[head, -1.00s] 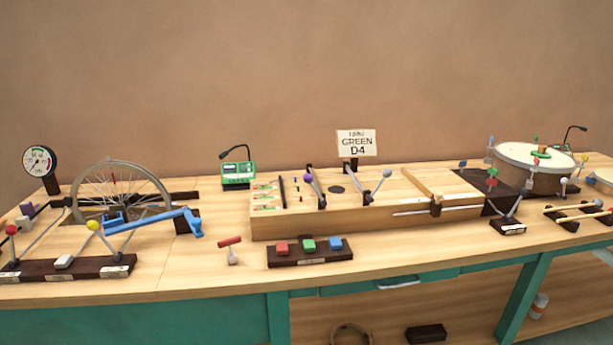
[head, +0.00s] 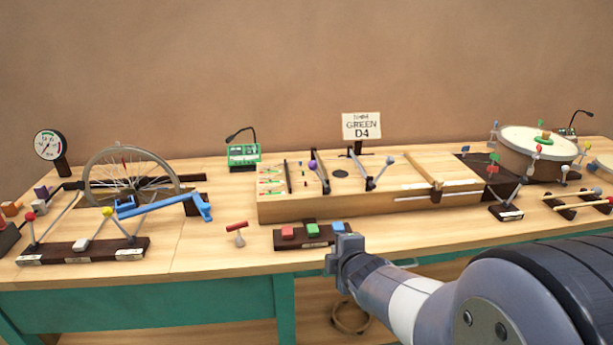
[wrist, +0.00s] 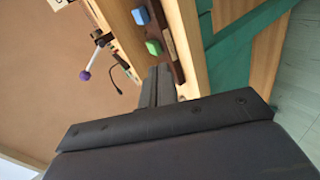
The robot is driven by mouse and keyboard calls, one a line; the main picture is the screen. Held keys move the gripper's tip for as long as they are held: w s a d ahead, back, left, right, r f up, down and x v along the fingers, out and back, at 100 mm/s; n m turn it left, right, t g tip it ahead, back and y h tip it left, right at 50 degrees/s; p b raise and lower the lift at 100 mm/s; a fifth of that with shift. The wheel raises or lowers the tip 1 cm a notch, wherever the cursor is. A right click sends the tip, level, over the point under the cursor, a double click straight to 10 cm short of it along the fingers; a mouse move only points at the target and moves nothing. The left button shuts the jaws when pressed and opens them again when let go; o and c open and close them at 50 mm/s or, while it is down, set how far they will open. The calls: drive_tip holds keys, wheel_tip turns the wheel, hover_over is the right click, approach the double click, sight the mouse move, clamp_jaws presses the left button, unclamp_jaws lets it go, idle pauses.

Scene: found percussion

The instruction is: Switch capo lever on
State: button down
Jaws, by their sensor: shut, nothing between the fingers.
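Two levers stand on the wooden box (head: 330,210) on the bench: one with a purple ball (head: 313,165), leaning back to the left, and one with a pale grey ball (head: 389,160), leaning to the right. No readable label shows which is the capo lever. The purple ball also shows in the wrist view (wrist: 85,75). My gripper (head: 345,243) is shut and empty at the bench's front, in front of the blue button and well short of both levers. Its closed dark fingers (wrist: 160,85) point toward the bench in the wrist view.
A dark block with red (head: 287,232), green (head: 313,230) and blue (head: 338,227) buttons lies before the box. A red-handled T-shaped piece (head: 237,228) stands left of it. A wheel with a blue arm (head: 160,205) is at left, a drum (head: 540,152) at right.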

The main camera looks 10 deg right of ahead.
drive_tip(key=w+a+r+n+t+y+p, duration=0.2)
drive_tip(key=w+r+n+y+p, duration=0.2)
drive_tip(key=w+r+n+y, duration=0.3)
drive_tip(key=shift+w+r+n, duration=1.2)
drive_tip(key=shift+w, duration=0.75)
drive_tip(key=w+p, duration=0.2)
drive_tip(key=w, duration=0.7)
drive_tip(key=shift+w+a+f, duration=0.15)
drive_tip(key=shift+a+f, duration=0.05)
drive_tip(key=shift+a, duration=0.15)
drive_tip(key=shift+d, duration=0.1)
